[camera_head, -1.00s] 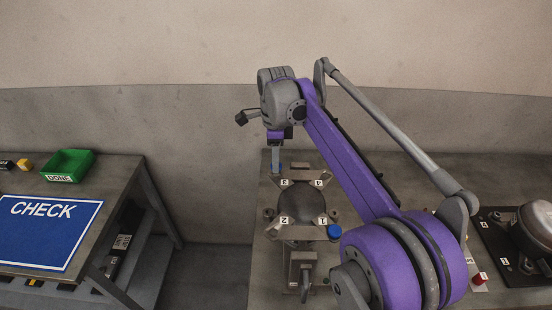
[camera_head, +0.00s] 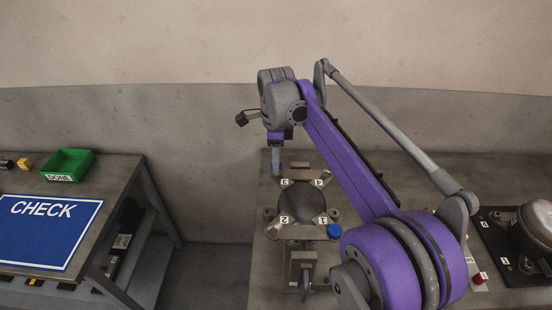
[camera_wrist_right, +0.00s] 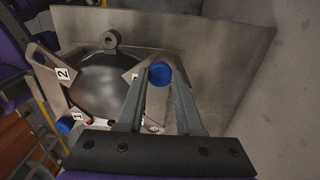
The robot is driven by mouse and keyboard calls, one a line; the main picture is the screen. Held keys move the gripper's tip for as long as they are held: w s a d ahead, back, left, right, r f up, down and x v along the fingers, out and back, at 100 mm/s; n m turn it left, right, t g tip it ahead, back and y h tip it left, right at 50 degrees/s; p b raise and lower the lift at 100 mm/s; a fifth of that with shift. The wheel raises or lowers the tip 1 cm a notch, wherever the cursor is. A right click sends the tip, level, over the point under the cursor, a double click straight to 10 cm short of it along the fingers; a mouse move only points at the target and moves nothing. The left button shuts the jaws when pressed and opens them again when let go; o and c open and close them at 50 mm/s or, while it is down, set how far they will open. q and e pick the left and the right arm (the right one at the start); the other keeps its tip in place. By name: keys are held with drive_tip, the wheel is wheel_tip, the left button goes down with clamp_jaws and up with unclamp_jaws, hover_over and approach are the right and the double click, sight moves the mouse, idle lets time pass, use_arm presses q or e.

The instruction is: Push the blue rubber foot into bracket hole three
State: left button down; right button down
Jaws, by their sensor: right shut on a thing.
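The compressor (camera_head: 301,203) is a dark round body in a bracket frame with corner tags 1 to 4. Tag three (camera_head: 284,182) is at its far left corner. My right gripper (camera_head: 277,166) points down there; its fingers also show in the wrist view (camera_wrist_right: 160,85). It is shut on a blue rubber foot (camera_wrist_right: 160,73), held between the fingertips over the bracket corner. The hole under it is hidden, so I cannot tell whether the foot touches it. Another blue foot (camera_head: 334,231) sits by tag one. My left gripper is not in view.
A clamp (camera_head: 302,270) stands in front of the compressor. Another compressor (camera_head: 538,222) on a dark plate and a red part (camera_head: 479,278) are at the right. The left table holds a green DONE bin (camera_head: 68,164) and a blue CHECK mat (camera_head: 45,232). A floor gap separates the tables.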

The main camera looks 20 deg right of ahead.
drive_tip(key=shift+f+b, duration=0.35)
drive_tip(key=shift+f, duration=0.55)
drive_tip(key=shift+c, duration=2.4)
unclamp_jaws()
drive_tip(key=shift+r, duration=0.1)
wheel_tip(320, 180, up, 11)
drive_tip(key=p, duration=0.1)
drive_tip(key=shift+a+f, duration=0.1)
drive_tip(key=shift+f, duration=0.15)
